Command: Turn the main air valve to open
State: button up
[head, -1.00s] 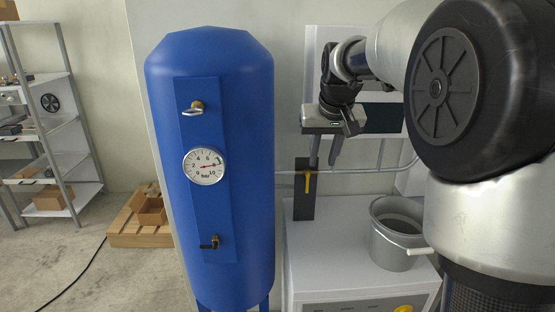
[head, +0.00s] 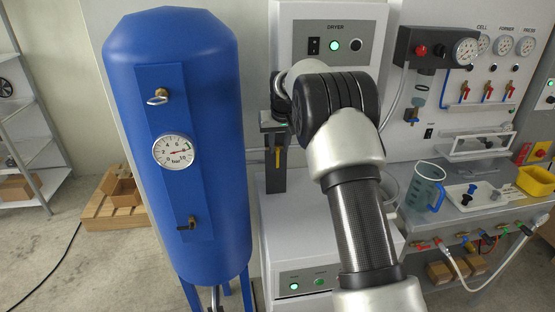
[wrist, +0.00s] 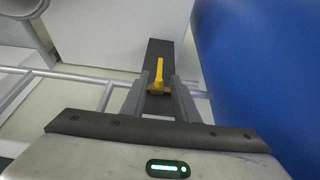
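The main air valve (head: 277,157) has a yellow lever on a dark upright plate (head: 274,182) between the blue tank and the white dryer cabinet. In the head view the lever hangs down, across the line of the horizontal pipe. In the wrist view the yellow lever (wrist: 160,68) and its brass body lie between and just beyond my finger ends. My gripper (wrist: 159,84) is open, one finger on each side of the valve; I cannot tell whether either touches it. In the head view my gripper (head: 277,138) is right at the valve's top and partly hides it.
The blue tank (head: 215,150) with a gauge (head: 174,151) stands close on the left. The dryer panel (head: 335,30) is behind my arm. A grey pot (wrist: 25,10) shows in the wrist view. A bench with a jug (head: 424,187) is at the right.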

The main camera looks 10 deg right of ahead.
aim_at(278, 159)
jog(key=x, duration=0.8)
jog(key=shift+w, duration=0.1)
jog(key=shift+c, duration=0.2)
grip_shut()
dwell(1.0)
